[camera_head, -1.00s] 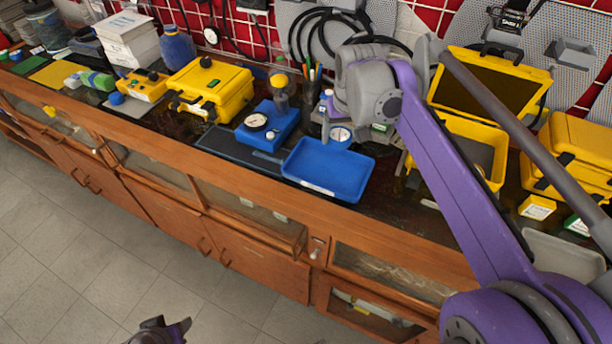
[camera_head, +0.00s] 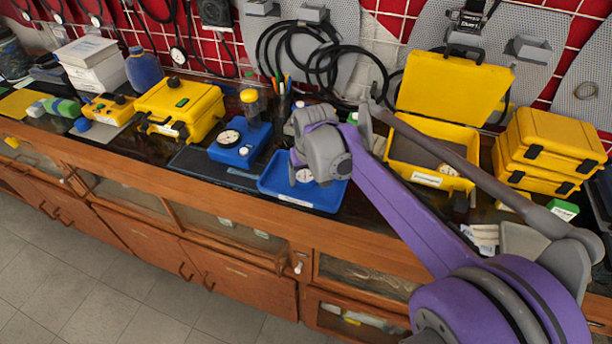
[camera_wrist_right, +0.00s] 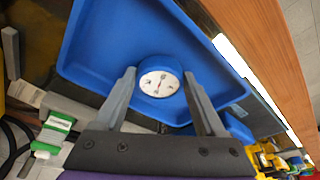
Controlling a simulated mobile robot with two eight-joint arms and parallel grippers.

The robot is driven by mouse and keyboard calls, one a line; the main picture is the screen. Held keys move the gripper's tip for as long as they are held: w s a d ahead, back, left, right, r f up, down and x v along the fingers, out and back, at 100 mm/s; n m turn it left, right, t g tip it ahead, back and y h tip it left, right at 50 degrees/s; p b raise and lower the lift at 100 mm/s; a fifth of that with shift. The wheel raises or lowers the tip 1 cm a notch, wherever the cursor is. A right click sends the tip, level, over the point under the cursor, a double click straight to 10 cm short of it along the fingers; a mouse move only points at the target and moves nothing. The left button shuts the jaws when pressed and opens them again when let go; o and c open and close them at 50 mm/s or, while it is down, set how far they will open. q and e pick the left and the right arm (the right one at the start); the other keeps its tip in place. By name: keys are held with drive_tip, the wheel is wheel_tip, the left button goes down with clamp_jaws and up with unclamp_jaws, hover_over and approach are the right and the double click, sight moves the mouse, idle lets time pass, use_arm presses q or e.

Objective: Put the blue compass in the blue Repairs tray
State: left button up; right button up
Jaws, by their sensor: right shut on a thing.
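The blue compass (camera_head: 304,176), a small round thing with a white dial and a blue rim, shows over the blue tray, partly behind my right gripper (camera_head: 297,168). In the right wrist view the compass (camera_wrist_right: 160,84) sits between the two grey fingers of my right gripper (camera_wrist_right: 160,80), which are shut on it. The blue Repairs tray (camera_head: 318,204) lies on the bench with a white label on its front. The tray (camera_wrist_right: 105,45) fills the background behind the compass in the wrist view. I cannot tell whether the compass touches the tray floor. My left gripper is out of view.
A blue box with a gauge (camera_head: 240,150) stands left of the tray, with a closed yellow case (camera_head: 185,105) beyond it. An open yellow case (camera_head: 428,150) is to the right, and stacked yellow cases (camera_head: 548,150) further right. A pen holder (camera_head: 281,103) stands behind the tray.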

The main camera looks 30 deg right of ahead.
drive_tip(key=o, duration=1.3)
drive_tip(key=shift+f, duration=0.15)
drive_tip(key=shift+o, duration=0.2)
drive_tip(key=d+p+v, duration=0.1)
drive_tip(key=v, duration=1.1)
drive_tip(key=shift+a+r, duration=0.2)
drive_tip(key=shift+a, duration=0.3)
drive_tip(key=s+a+f+n+t+p, duration=0.1)
drive_tip(key=s+a+f+p, duration=0.2)
drive_tip(key=s, duration=0.5)
drive_tip(key=s+a+f+n+t+p, duration=0.1)
drive_tip(key=s+a+f+p, duration=0.3)
drive_tip(key=s+a+f, duration=0.2)
drive_tip(key=s, duration=0.2)
drive_tip(key=shift+s+n+y, duration=0.3)
drive_tip(key=shift+y, duration=0.1)
